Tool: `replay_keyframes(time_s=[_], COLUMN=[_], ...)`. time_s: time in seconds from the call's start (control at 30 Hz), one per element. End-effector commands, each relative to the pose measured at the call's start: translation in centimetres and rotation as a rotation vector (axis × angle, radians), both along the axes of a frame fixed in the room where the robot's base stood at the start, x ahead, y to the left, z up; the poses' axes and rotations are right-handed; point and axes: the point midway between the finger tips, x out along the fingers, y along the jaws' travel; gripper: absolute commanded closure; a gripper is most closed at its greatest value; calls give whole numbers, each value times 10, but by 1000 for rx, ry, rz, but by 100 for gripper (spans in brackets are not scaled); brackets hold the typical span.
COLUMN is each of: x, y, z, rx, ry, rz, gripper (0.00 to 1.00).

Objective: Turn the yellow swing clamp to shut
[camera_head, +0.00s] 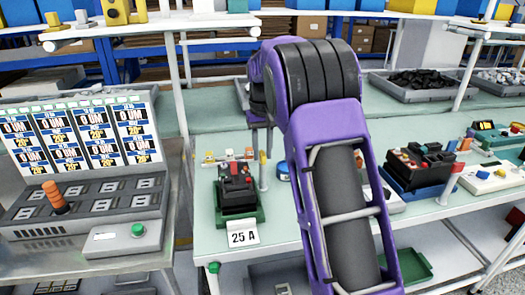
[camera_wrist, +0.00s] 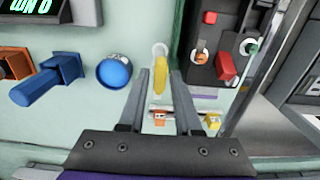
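The yellow swing clamp (camera_wrist: 161,74) shows in the wrist view as a narrow yellow arm on a pale round mount. My gripper (camera_wrist: 160,75) is open, with one finger on each side of the clamp. A gap shows beside the clamp, and I cannot tell whether a finger touches it. In the head view a small yellow piece on a pale post (camera_head: 263,160), beside the breaker stand, looks like the clamp. The dark breaker unit (camera_head: 237,180) with red parts sits in a green tray (camera_head: 240,216); it also shows in the wrist view (camera_wrist: 226,66). My arm hides my gripper in the head view.
In the wrist view a blue round knob (camera_wrist: 114,72) and a blue block-shaped part (camera_wrist: 35,92) lie left of the clamp. Small orange (camera_wrist: 159,115) and yellow (camera_wrist: 212,121) pieces lie near my fingers. A "25 A" card (camera_head: 243,237) stands at the table's front edge.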

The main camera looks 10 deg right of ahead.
Motion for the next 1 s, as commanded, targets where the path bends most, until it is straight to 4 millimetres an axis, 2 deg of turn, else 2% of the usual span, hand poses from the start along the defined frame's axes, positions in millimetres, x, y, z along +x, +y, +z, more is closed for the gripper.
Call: replay_keyframes(time_s=[0.03,0.17,0.67,1.0], x=[0,0,0,0], y=[0,0,0,0], z=[0,0,2,4], rx=[0,0,1,2], ry=[0,0,1,2], rz=[0,0,39,261], gripper=[78,100,100,100])
